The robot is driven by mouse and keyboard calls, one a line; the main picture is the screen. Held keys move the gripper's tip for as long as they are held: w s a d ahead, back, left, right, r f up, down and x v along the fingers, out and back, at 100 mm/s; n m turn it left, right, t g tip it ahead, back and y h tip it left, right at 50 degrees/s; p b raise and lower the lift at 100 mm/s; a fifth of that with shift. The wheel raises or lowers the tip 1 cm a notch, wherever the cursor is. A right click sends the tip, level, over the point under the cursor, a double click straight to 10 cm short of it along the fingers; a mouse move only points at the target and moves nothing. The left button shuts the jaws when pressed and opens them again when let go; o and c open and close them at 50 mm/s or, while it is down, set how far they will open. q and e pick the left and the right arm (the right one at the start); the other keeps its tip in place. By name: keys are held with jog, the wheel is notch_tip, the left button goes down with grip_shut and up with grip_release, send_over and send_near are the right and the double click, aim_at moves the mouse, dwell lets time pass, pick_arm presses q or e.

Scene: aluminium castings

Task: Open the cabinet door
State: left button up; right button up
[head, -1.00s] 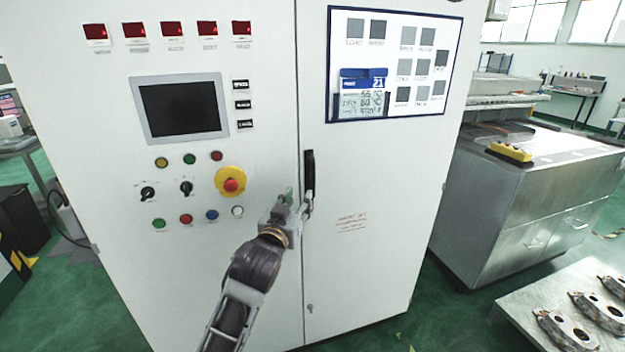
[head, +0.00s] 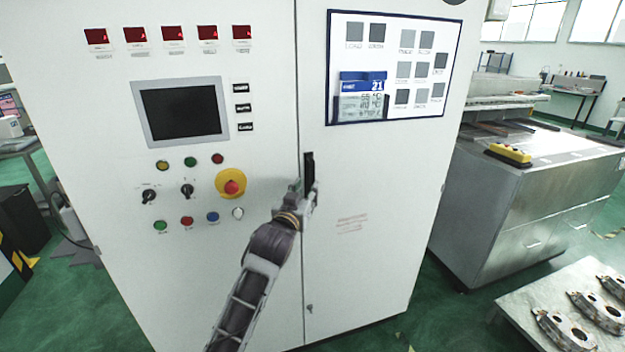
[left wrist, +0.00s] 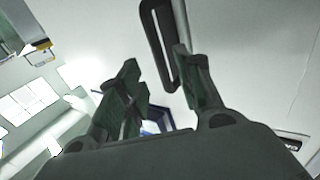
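The white cabinet's right door (head: 375,180) is closed, its edge flush along the vertical seam beside the left panel (head: 120,200). A black upright handle (head: 309,168) sits on the door next to this seam. My left gripper (head: 306,190) is at the lower part of the handle, partly covering it. In the left wrist view, the two fingers of my left gripper (left wrist: 160,90) are apart. The handle (left wrist: 152,32) reaches down toward the gap, close to or overlapping the right finger; contact cannot be told. My right gripper is in neither view.
The left panel carries a dark screen (head: 180,110), several buttons and a yellow-red emergency stop (head: 231,184). A metal bench (head: 525,200) stands to the right, and a table (head: 520,300) with castings (head: 565,330) at lower right. Green floor shows between.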

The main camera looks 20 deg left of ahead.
aim_at(312, 181)
pick_arm(q)
jog(key=shift+w+p, duration=0.55)
jog(key=shift+w, duration=3)
grip_shut()
